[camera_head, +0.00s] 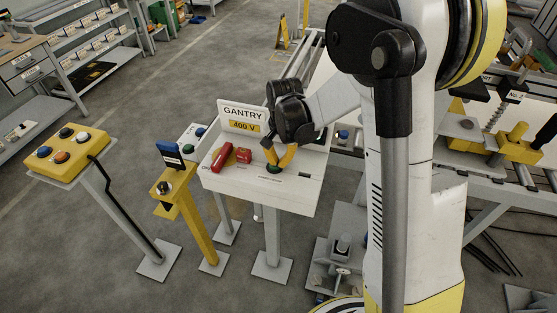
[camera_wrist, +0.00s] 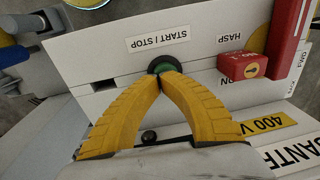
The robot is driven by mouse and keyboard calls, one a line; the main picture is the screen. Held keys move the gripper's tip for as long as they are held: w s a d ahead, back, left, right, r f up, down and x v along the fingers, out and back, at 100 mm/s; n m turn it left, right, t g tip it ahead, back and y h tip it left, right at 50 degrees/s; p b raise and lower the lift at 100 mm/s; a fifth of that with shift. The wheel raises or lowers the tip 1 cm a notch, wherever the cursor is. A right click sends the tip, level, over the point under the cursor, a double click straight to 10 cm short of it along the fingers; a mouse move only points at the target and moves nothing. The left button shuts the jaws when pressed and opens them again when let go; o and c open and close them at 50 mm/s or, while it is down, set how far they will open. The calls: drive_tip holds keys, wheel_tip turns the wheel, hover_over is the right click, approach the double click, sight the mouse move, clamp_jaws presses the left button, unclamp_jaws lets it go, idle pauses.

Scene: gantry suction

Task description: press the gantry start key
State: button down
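The gantry start key is a green round button in a dark ring (camera_wrist: 163,65), beside a START / STOP label (camera_wrist: 158,39) on the white GANTRY 400 V panel (camera_head: 290,195). In the head view the green key (camera_head: 273,169) shows just under my fingertips. My gripper (camera_head: 275,165) has its yellow fingers brought together, with nothing between them. In the wrist view the fingertips (camera_wrist: 161,76) meet over the near edge of the key and cover part of it. I cannot tell whether they touch it or whether it is pushed in.
A red block (camera_head: 243,155) by the HASP label and a red handle (camera_head: 221,157) sit left of the key in the head view. A yellow button box (camera_head: 66,150) and a yellow post (camera_head: 185,212) stand further left. A conveyor lies behind the panel.

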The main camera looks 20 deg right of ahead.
drive_tip(key=shift+f+b, duration=0.4)
drive_tip(key=shift+f, duration=0.45)
drive_tip(key=shift+r, duration=0.1)
wheel_tip(320, 180, up, 14)
drive_tip(key=s+p, duration=0.1)
drive_tip(key=p, duration=0.3)
drive_tip(key=shift+d+p, duration=0.2)
drive_tip(key=shift+p, duration=0.15)
drive_tip(key=shift+s, duration=0.1)
drive_tip(key=s+a+f+n+t+b, duration=0.1)
drive_tip(key=s+f+n+t+b, duration=0.1)
drive_tip(key=s+b, duration=0.5)
drive_tip(key=s+f+n+t+b, duration=0.3)
drive_tip(key=s+n+t+b, duration=0.1)
drive_tip(key=s, duration=0.8)
drive_tip(key=n+b, duration=0.1)
drive_tip(key=b, duration=0.1)
drive_tip(key=shift+s+a+f+b, duration=0.15)
drive_tip(key=shift+s+a+b, duration=0.1)
drive_tip(key=shift+a+b, duration=0.15)
idle(1.2)
